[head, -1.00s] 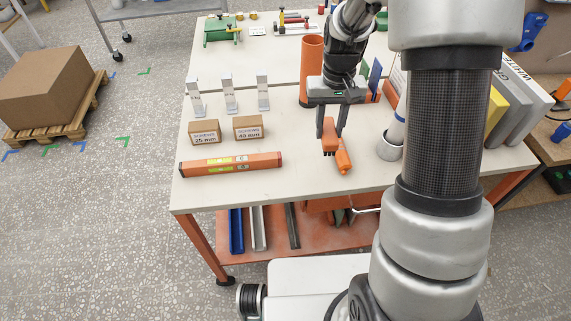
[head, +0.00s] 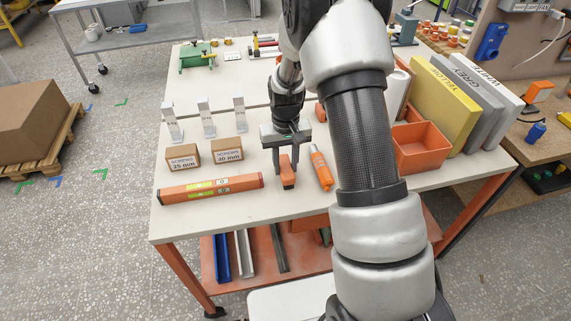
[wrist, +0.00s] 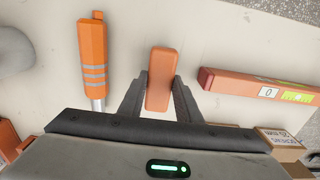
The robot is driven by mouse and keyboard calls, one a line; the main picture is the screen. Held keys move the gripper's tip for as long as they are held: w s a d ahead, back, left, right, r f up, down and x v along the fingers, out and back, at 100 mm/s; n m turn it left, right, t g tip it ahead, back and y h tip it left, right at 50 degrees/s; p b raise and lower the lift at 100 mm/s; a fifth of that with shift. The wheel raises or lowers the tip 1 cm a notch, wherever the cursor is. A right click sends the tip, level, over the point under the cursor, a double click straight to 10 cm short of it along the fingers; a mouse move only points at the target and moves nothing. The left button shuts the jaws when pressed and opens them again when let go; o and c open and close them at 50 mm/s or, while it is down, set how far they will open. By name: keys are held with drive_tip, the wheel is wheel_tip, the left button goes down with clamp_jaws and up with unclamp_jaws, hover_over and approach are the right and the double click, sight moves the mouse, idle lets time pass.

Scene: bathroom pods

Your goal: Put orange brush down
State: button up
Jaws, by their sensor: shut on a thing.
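The orange brush (head: 287,174) shows as a small orange block between the fingers of my gripper (head: 284,166), over the near middle of the workbench (head: 330,208). In the wrist view, the fingers of my gripper (wrist: 160,88) are shut on both sides of the brush (wrist: 161,75), whose rounded orange end faces the camera. Its bristles are not visible. I cannot tell whether its lower end touches the bench.
An orange tool with grey bands (head: 320,168) lies just right of the brush. An orange spirit level (head: 210,189) lies to the left, with two screw boxes (head: 227,149) behind it. An orange bin (head: 421,148) stands right. Bare bench lies in front of the brush.

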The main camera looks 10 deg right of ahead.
drive_tip(key=o, duration=0.7)
drive_tip(key=shift+f, duration=0.15)
drive_tip(key=o, duration=0.5)
drive_tip(key=shift+c, duration=0.2)
